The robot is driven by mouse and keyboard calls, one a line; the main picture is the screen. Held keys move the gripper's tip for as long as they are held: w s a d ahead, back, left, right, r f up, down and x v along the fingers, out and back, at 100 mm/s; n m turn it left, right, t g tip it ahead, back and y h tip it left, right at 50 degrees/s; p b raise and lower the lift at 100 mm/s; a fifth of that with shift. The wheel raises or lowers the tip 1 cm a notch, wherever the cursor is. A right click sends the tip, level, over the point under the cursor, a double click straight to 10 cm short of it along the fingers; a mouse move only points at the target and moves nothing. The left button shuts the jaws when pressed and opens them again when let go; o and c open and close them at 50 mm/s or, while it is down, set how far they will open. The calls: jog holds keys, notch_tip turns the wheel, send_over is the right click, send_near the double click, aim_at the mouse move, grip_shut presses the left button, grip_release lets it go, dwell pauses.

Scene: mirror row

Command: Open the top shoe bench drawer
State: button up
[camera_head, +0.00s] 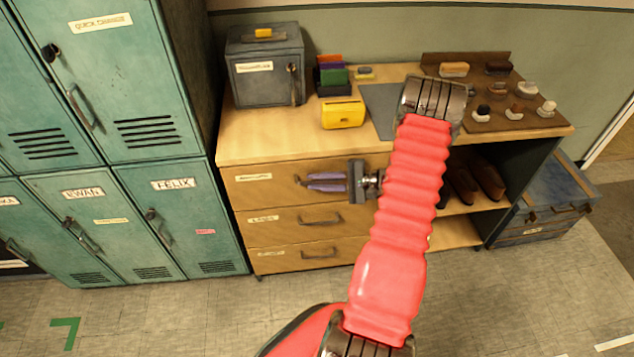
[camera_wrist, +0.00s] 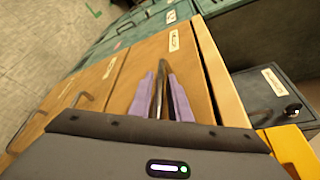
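The wooden shoe bench (camera_head: 270,141) has three labelled drawers at its left, one above another. The top drawer (camera_head: 250,190) looks closed in the head view; the wrist view shows its front (camera_wrist: 148,62) with a dark seam under the bench top. My gripper (camera_head: 310,182) is at the top drawer front, its purple fingers pointing left along it. In the wrist view my gripper (camera_wrist: 163,85) has the metal top drawer handle (camera_wrist: 161,78) between its fingers, which look closed onto it. The head view mostly hides the handle behind the fingers.
The middle drawer handle (camera_head: 320,220) and bottom drawer handle (camera_head: 319,254) stick out below. Teal lockers (camera_head: 185,225) stand close at left. A grey box (camera_head: 265,70) and yellow box (camera_head: 343,114) sit on the bench top. The floor in front is clear.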

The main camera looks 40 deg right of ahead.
jog(key=shift+c, duration=0.2)
grip_shut()
dwell(0.3)
jog(key=shift+a, duration=0.15)
jog(key=shift+s, duration=0.1)
